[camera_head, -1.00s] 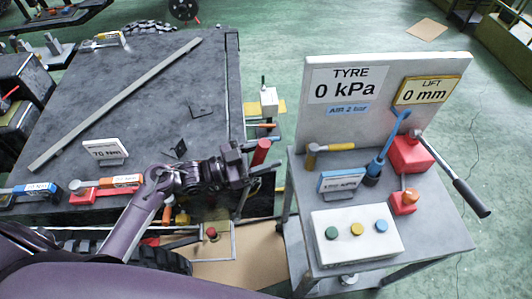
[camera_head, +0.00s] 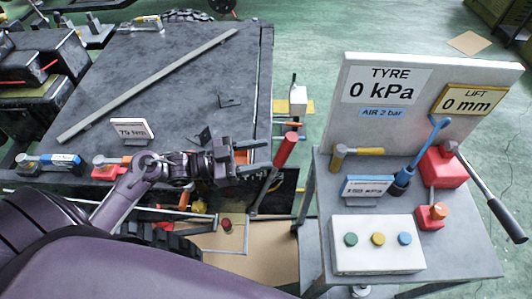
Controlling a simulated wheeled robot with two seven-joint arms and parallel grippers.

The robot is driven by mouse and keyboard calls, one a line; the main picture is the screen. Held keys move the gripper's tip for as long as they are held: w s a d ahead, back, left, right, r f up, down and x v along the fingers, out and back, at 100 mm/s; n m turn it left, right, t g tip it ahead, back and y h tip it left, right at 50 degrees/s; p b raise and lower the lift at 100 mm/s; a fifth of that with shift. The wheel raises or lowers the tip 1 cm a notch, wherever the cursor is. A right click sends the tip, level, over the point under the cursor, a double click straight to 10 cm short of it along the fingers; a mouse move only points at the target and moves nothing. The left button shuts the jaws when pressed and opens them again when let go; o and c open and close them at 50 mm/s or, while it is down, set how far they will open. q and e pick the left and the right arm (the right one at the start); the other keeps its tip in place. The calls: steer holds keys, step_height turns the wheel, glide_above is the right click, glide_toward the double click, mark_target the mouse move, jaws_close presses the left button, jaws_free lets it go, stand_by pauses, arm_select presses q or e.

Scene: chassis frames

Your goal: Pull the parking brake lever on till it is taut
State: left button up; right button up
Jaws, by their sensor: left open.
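The parking brake lever (camera_head: 286,150) has a red grip and a dark shaft. It stands tilted at the right edge of the dark chassis table, its top leaning right, its lower end near the floor-level parts. My left gripper (camera_head: 268,156) comes in from the left and points right. Its two dark fingers are apart and nothing shows between them. The fingertips are just left of the lever, close to the red grip; whether they touch it I cannot tell. My right gripper is not in view.
A grey cart (camera_head: 470,258) on the right carries a panel reading 0 kPa and 0 mm, a button box (camera_head: 378,262), a hammer and a red jack with a long handle. A long bar (camera_head: 150,85) lies on the chassis table (camera_head: 200,60). Open green floor lies behind.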

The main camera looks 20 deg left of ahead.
mark_target(279, 151)
arm_select(q)
steer(key=shift+s+a+f+g+b, duration=0.1)
steer(key=shift+s+a+g+b, duration=0.2)
steer(key=shift+y, duration=0.4)
steer(key=x, duration=0.2)
steer(key=p+x, duration=0.1)
steer(key=x, duration=0.1)
steer(key=r+p+x, duration=0.1)
steer(key=x, duration=0.2)
steer(key=shift+w+d+f, duration=0.1)
steer(key=shift+d+f, duration=0.05)
steer(key=shift+d, duration=0.05)
steer(key=shift+a, duration=0.1)
jaws_close()
